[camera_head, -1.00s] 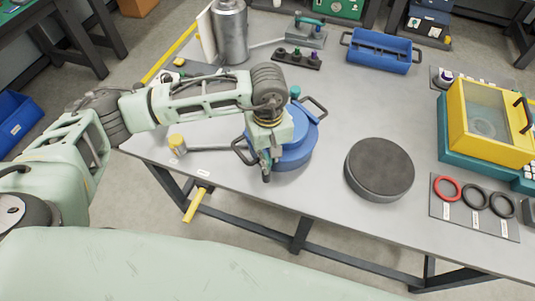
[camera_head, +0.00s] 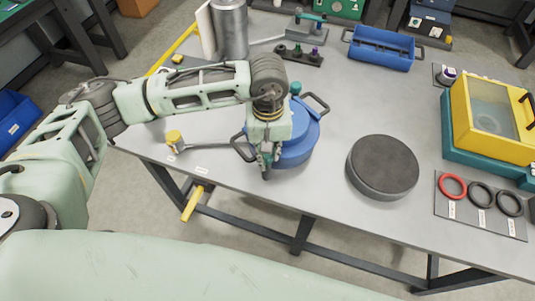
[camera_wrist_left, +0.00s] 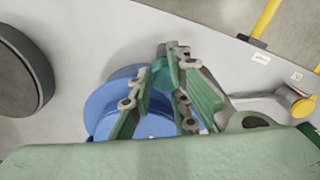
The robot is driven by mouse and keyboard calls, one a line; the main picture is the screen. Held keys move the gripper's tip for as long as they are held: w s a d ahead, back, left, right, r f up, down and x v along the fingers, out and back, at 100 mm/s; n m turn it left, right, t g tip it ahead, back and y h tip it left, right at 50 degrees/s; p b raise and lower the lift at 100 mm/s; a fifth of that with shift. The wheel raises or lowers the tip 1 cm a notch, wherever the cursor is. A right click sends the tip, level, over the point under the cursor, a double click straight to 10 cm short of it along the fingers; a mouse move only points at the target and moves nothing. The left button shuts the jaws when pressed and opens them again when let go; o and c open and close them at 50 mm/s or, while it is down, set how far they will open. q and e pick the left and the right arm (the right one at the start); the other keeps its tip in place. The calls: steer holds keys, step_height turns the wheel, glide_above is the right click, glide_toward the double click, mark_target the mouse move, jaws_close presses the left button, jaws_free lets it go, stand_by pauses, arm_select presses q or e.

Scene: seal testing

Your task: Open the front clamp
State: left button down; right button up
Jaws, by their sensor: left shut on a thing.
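A blue round vessel (camera_head: 297,148) stands near the table's front edge, with black loop handles at its left and back right. A teal knob (camera_head: 295,88) shows at its back side. My left gripper (camera_head: 265,164) reaches down at its front side and hides the front clamp in the head view. In the left wrist view, a teal piece (camera_wrist_left: 162,76), which looks like the front clamp, sits between the fingers of my left gripper (camera_wrist_left: 170,85). The gripper is shut on it. How far the clamp is turned cannot be told. My right gripper is not in view.
A dark grey disc (camera_head: 383,168) lies right of the vessel. A yellow-capped tool (camera_head: 174,140) lies at its left. Red and black rings (camera_head: 481,195) lie on a mat at the right, near a yellow box (camera_head: 490,122). A blue tray (camera_head: 380,48) stands behind.

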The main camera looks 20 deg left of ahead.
mark_target(266, 155)
arm_select(q)
steer(key=shift+s+a+f+m+b, duration=0.1)
steer(key=shift+a+f+m+b, duration=0.1)
steer(key=shift+m+b, duration=1.1)
steer(key=shift+a+f+m+b, duration=0.1)
steer(key=shift+a+m+b, duration=0.05)
steer(key=shift+m+b, duration=1.15)
steer(key=m+b, duration=0.5)
steer(key=shift+r, duration=0.2)
steer(key=c, duration=2)
jaws_free()
steer(key=shift+r, duration=0.2)
steer(key=o, duration=0.6)
steer(key=shift+a+f, duration=0.1)
steer(key=shift+a, duration=0.1)
steer(key=shift+d, duration=0.1)
steer(key=shift+d, duration=0.1)
step_height(266, 155, up, 7)
steer(key=shift+r+p, duration=0.1)
steer(key=shift+p, duration=1.15)
steer(key=shift+s+f, duration=0.1)
steer(key=shift+f, duration=0.1)
